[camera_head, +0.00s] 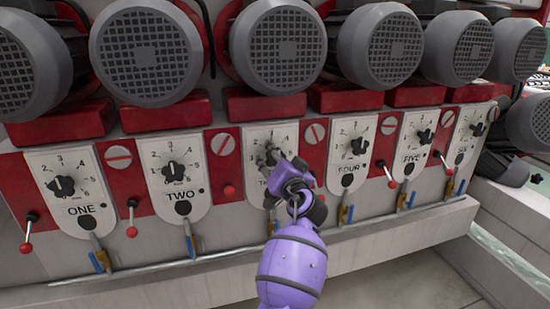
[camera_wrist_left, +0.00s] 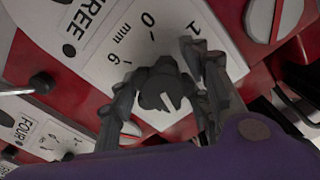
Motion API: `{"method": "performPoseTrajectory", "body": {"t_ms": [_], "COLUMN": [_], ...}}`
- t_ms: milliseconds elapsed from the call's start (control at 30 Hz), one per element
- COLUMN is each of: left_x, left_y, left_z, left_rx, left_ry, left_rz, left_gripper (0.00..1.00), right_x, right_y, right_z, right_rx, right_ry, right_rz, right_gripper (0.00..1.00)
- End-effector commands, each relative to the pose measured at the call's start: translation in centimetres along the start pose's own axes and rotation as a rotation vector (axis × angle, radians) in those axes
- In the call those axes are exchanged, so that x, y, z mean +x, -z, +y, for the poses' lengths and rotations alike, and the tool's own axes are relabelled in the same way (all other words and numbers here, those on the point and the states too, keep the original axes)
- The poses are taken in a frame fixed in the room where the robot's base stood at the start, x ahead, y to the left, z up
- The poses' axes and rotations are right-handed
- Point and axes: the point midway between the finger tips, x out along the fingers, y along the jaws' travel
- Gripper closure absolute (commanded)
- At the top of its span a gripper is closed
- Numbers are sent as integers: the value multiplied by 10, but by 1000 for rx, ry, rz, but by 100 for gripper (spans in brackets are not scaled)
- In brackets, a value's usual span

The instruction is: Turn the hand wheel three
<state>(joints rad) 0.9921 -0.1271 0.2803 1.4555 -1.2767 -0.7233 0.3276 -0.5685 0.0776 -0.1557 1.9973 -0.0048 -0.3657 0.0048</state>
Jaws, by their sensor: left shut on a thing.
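Hand wheel three (camera_wrist_left: 165,88) is a small dark knob with a white pointer mark, on the white dial plate (camera_wrist_left: 118,35) lettered THREE. In the left wrist view the dial's 0, 6 and "mm" show beside the knob. My left gripper (camera_wrist_left: 162,92) has its dark fingers on either side of the knob and is shut on it. In the head view the left gripper (camera_head: 269,158) reaches plate three from below, with my purple arm covering the lower part of the plate and most of the knob. My right gripper is not in view.
Similar knobs one (camera_head: 61,187), two (camera_head: 173,172), four (camera_head: 355,147) and five (camera_head: 424,136) line the red and white panel. Red-tipped levers (camera_head: 131,230) stick out between the plates. Large grey motors (camera_head: 282,47) sit above, and a pale ledge (camera_head: 150,285) runs below.

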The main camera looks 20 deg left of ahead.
Motion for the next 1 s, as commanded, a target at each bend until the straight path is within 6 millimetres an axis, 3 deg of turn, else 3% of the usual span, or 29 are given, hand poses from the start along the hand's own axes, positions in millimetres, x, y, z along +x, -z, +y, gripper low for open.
{"method": "performPoseTrajectory", "body": {"t_ms": [267,1000], "left_x": [0,0], "left_y": [0,0], "left_z": [-1,-4], "left_rx": [264,967], "left_ry": [-2,-1], "left_rz": [0,-1], "left_gripper": [82,82], "right_x": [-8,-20], "right_y": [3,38], "right_z": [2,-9], "right_rx": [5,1], "right_ry": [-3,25], "right_rz": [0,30], "right_gripper": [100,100]}}
